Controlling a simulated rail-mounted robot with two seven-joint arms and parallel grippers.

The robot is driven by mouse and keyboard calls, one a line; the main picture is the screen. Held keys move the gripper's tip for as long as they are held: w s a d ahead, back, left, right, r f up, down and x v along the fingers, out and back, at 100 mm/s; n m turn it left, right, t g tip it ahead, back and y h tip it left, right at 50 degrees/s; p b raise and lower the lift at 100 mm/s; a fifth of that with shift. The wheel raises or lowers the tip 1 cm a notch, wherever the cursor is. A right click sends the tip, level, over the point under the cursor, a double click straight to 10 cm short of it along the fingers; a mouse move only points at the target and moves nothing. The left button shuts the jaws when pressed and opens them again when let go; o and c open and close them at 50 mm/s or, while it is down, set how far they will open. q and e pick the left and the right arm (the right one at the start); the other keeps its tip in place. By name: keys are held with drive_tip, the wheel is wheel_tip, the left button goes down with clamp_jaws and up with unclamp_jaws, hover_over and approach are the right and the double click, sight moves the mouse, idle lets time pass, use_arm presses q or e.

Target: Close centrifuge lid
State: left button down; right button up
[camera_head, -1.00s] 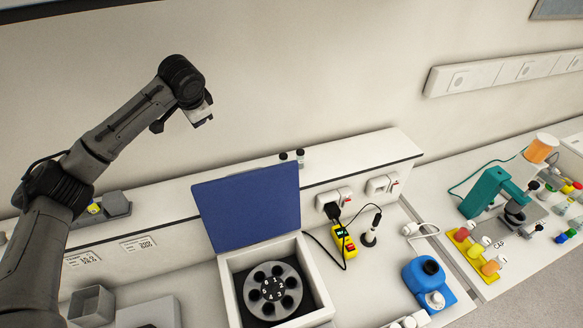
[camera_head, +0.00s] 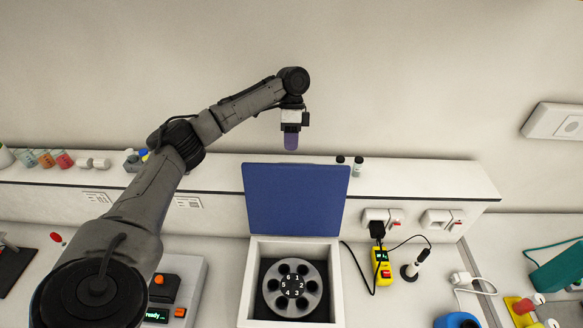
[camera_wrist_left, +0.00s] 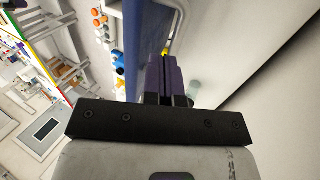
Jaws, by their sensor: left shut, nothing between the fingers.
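The centrifuge (camera_head: 246,285) is an open white box with a grey numbered rotor (camera_head: 293,287) inside. Its blue lid (camera_head: 295,200) stands upright at the back edge. My left gripper (camera_head: 291,142) points down with its purple fingers shut and empty, in front of the wall in the head view. In that picture its tips are just above the lid's top edge; how far behind the lid they are is hard to tell. In the left wrist view my shut fingers (camera_wrist_left: 166,72) lie beside the lid, seen as a blue strip (camera_wrist_left: 146,35). My right gripper is out of view.
A white shelf (camera_head: 430,182) runs behind the lid, with two small dark-capped vials (camera_head: 357,167) close to the lid's right corner. A yellow device (camera_head: 381,268) with black cables stands right of the centrifuge. A grey device with a display (camera_head: 158,315) stands left.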

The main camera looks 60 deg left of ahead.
sight(291, 165)
use_arm(q)
drive_tip(key=shift+p+x, duration=0.3)
drive_tip(key=shift+x, duration=3)
drive_tip(key=shift+d, duration=0.1)
